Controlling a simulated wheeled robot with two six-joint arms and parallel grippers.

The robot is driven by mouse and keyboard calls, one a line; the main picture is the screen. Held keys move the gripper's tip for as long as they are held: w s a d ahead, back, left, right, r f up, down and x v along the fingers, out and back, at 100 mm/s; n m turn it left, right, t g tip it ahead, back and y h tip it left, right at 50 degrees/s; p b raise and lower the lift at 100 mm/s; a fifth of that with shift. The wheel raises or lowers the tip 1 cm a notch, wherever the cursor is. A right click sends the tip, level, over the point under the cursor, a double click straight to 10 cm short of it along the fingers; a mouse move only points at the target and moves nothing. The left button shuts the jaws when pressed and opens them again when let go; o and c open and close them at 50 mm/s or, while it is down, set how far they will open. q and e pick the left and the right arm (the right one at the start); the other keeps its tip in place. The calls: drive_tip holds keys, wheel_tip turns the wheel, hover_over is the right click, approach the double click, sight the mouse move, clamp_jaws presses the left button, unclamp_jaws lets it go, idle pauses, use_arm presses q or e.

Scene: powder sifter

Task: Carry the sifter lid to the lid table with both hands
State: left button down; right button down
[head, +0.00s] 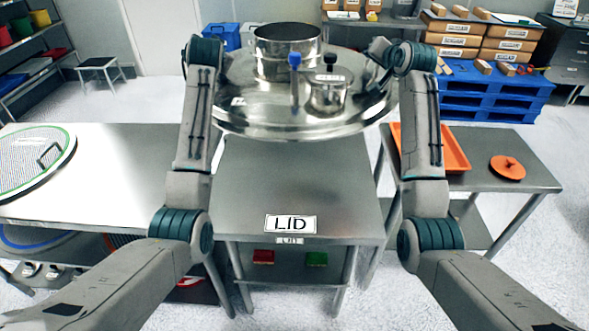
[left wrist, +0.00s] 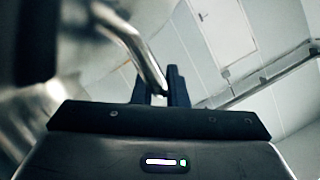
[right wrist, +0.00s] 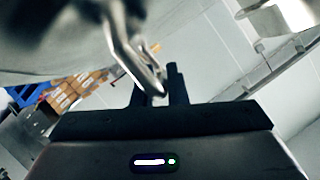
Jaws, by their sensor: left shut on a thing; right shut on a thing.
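The sifter lid (head: 265,122) is a wide shiny metal disc with a large open collar, a smaller capped port and a blue-knobbed valve on top. It is held up above the far part of the lid table (head: 300,185), a steel table with a LID sign at its front edge. My left gripper (left wrist: 160,92) is shut on a bent metal handle of the lid. My right gripper (right wrist: 158,92) is shut on another such handle on the opposite side. In the head view both grippers are largely hidden at the lid's sides. The gap beneath the lid cannot be judged exactly.
A steel table (head: 120,160) on the left bears a round mesh screen (head: 28,160). A table on the right (head: 500,145) bears an orange tray (head: 455,155) and an orange disc (head: 507,168). The lid table's visible top is clear apart from the sign (head: 290,224).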

wheel_tip(320, 180, down, 28)
drive_tip(key=b, duration=2.8)
drive_tip(key=shift+w, duration=0.25)
drive_tip(key=shift+r, duration=0.15)
